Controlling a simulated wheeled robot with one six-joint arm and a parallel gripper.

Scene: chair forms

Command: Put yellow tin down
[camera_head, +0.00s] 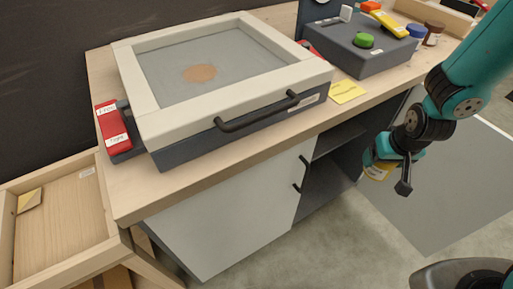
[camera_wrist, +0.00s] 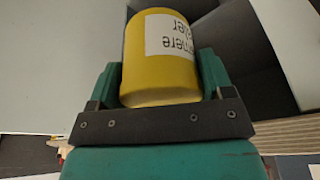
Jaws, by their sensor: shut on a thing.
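The yellow tin (camera_wrist: 160,80) fills the middle of the wrist view, with a white label of dark lettering that reads upside down there. My gripper (camera_wrist: 160,85) is shut on it, one green finger on each side. In the head view the tin (camera_head: 377,172) is mostly hidden behind my gripper (camera_head: 380,160). They hang in front of the bench, right of the open dark shelf space, below the bench top and above the floor.
A light-framed box with a black handle (camera_head: 258,112) stands on the wooden bench, beside a red switch block (camera_head: 113,127). A dark case (camera_head: 358,52) with a green knob stands behind. Open shelves (camera_head: 335,165) lie below.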

